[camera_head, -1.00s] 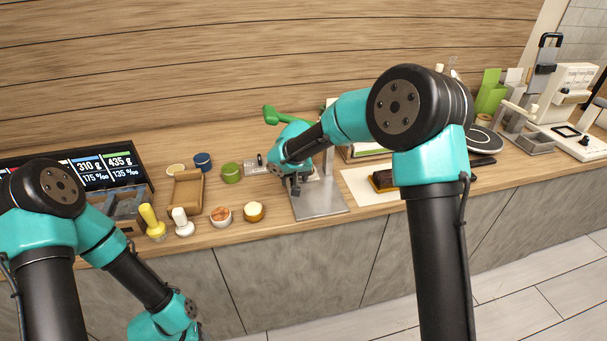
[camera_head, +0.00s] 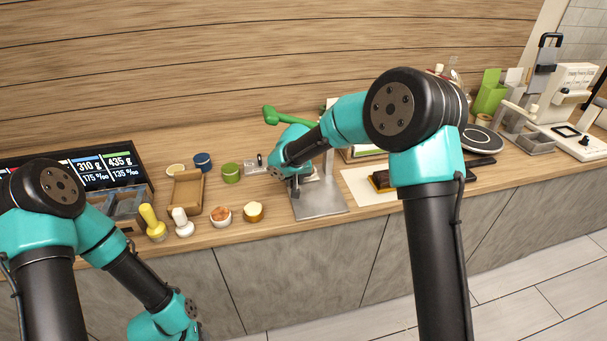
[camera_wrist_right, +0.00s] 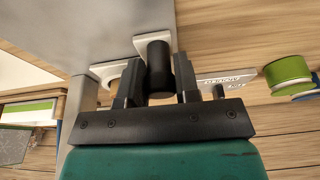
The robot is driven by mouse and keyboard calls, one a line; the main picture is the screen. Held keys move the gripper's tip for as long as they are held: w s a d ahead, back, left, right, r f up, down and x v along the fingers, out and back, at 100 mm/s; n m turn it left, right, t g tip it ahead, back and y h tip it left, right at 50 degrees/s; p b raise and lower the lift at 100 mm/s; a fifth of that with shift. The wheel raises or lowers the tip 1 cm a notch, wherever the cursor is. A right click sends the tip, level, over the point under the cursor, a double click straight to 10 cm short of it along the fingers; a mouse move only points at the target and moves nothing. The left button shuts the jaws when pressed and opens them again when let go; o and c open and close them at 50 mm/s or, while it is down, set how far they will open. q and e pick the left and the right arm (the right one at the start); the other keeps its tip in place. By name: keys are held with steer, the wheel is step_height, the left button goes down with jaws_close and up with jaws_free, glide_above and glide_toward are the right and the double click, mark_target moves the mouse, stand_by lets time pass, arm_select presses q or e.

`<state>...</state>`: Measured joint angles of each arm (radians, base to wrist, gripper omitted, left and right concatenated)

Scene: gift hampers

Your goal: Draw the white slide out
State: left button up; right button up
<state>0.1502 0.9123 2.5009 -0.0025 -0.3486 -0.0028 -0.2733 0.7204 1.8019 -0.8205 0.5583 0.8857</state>
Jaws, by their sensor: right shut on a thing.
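The white slide (camera_wrist_right: 147,41) shows in the right wrist view as a pale plate at the grey metal base (camera_wrist_right: 110,22), with a dark round handle (camera_wrist_right: 158,68) in front of it. My right gripper (camera_wrist_right: 157,92) has its fingers on both sides of this handle and is shut on it. In the head view my right gripper (camera_head: 294,190) is low over the metal base (camera_head: 322,204) of the stand with the green lever (camera_head: 270,115). My arm hides most of the stand and the slide there. My left gripper is out of view.
An engraved metal plate (camera_wrist_right: 225,78) and a green round tin (camera_wrist_right: 287,72) lie beside the gripper. Two small bowls (camera_head: 221,214) (camera_head: 253,211), a cardboard tray (camera_head: 187,192) and stamps (camera_head: 152,222) stand to the left. A white mat (camera_head: 357,186) lies to the right.

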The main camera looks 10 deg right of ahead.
steer(key=shift+s, duration=0.2)
steer(key=shift+s+d, duration=0.2)
steer(key=shift+s, duration=4.95)
steer(key=o, duration=0.8)
steer(key=shift+r, duration=3.5)
steer(key=shift+r, duration=0.1)
